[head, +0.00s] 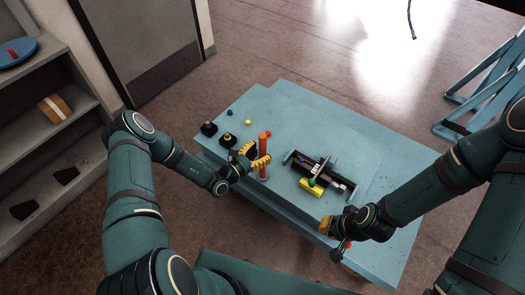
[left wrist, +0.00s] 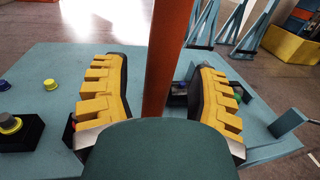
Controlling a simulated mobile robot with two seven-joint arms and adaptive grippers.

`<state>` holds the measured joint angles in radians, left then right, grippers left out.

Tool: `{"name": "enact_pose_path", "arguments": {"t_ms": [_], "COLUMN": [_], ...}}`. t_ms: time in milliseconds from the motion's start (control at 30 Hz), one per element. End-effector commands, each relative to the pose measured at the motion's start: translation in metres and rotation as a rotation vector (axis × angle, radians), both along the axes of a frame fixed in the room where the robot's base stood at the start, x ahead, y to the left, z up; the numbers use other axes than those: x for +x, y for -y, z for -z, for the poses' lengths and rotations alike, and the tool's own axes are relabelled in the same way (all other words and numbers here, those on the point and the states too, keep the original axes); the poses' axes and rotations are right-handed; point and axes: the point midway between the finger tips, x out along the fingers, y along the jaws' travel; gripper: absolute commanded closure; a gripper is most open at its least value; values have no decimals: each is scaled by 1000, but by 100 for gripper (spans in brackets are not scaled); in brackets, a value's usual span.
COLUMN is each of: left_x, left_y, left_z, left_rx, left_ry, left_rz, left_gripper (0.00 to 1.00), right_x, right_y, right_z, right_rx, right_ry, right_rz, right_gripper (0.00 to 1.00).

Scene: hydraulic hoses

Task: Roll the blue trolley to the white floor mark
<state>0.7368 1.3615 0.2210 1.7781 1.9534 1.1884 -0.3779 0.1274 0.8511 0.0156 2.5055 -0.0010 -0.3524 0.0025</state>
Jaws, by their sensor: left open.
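The blue trolley (head: 385,170) stands in the middle of the head view, with a flat blue top carrying several small items; part of its top also shows in the left wrist view (left wrist: 55,70). An orange upright post (head: 263,143) stands at its left part. My left gripper (head: 255,156) is open, its yellow fingers on either side of the post (left wrist: 168,55), with gaps showing in the left wrist view. My right gripper (head: 338,228) is over the trolley's near right part, by a dark knob; its jaws are unclear.
A black fixture with a yellow block (head: 311,187) sits on the trolley top, and small dark buttons (head: 209,128) sit at its left. Grey shelves (head: 50,115) stand left, a grey door (head: 140,45) behind, blue trestles (head: 480,95) right.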

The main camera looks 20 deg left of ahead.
Motion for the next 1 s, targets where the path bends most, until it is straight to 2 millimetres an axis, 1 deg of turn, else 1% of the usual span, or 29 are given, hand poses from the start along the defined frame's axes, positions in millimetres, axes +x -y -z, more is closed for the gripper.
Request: {"name": "enact_pose_path", "arguments": {"t_ms": [100,200,467,500,567,600,667,700,1000], "left_x": [9,12,13,13,13,13,13,13,13], "left_y": [5,7,8,8,8,8,8,8,8], "left_z": [0,0,0,0,0,0,0,0,0], "left_rx": [0,-1,-1,-1,-1,-1,-1,-1,-1], "left_ry": [0,-1,-1,-1,-1,-1,-1,-1,-1], "left_rz": [-1,0,-1,-1,-1,-1,-1,-1,0], "left_gripper": [41,41,41,42,63,77,98,100,100], "right_x": [1,1,1,1,1,1,1,1,1], "right_y": [0,0,0,0,0,0,0,0,0], "right_z": [2,3,3,3,3,3,3,3,2], "right_rx": [0,0,0,0,0,0,0,0,0], "right_ry": [1,2,2,2,2,2,2,2,1], "right_rz": [0,1,1,1,1,1,1,1,0], "right_gripper": [100,100,100,100,100,100,100,100,100]}}
